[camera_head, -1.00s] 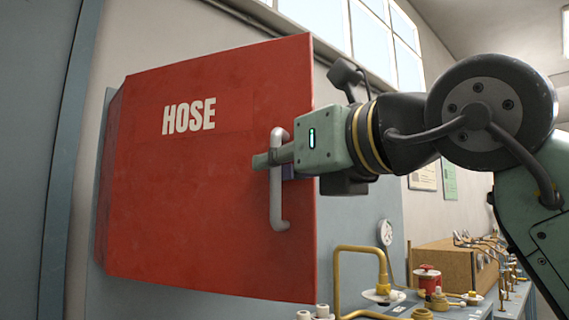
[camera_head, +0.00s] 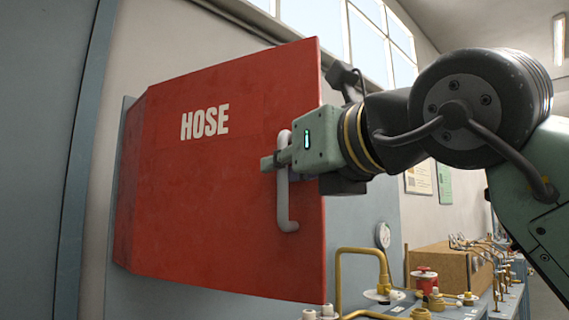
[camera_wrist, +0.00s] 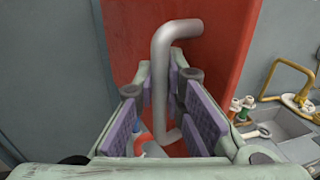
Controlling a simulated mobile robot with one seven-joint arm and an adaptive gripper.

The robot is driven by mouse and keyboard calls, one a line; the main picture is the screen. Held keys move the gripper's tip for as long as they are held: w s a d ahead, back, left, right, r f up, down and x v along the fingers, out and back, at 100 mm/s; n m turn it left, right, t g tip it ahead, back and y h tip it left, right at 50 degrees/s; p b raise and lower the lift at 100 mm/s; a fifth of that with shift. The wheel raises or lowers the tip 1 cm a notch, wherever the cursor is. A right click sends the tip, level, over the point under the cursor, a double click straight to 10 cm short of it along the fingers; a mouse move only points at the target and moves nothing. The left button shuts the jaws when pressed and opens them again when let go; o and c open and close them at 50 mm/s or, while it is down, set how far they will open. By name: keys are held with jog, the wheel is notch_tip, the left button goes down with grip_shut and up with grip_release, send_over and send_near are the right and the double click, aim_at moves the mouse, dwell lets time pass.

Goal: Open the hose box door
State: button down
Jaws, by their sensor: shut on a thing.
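The red hose box door (camera_head: 225,210), marked HOSE in white, fills the middle of the head view. It slants, with its right edge nearer the camera. Its light grey bar handle (camera_head: 283,208) stands upright near that edge. My gripper (camera_head: 276,161) is shut on the upper part of the handle, reaching in from the right. In the wrist view, the handle (camera_wrist: 161,85) runs between the purple-padded fingers, with the red door (camera_wrist: 232,40) behind it. The inside of the box is hidden, and I cannot tell how wide any gap is.
A bench at lower right holds a brass pipe (camera_head: 384,266), a red-topped fitting (camera_head: 425,280) and a brown box (camera_head: 440,265). A pressure gauge (camera_head: 382,235) is on the panel behind. A blue-grey upright surface (camera_head: 45,150) stands at left.

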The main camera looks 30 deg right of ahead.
jog(key=shift+r, duration=0.15)
jog(key=c, duration=1.7)
grip_release()
jog(key=shift+o, duration=0.2)
jog(key=s, duration=1.2)
jog(key=shift+d, duration=0.1)
jog(key=shift+c, duration=0.5)
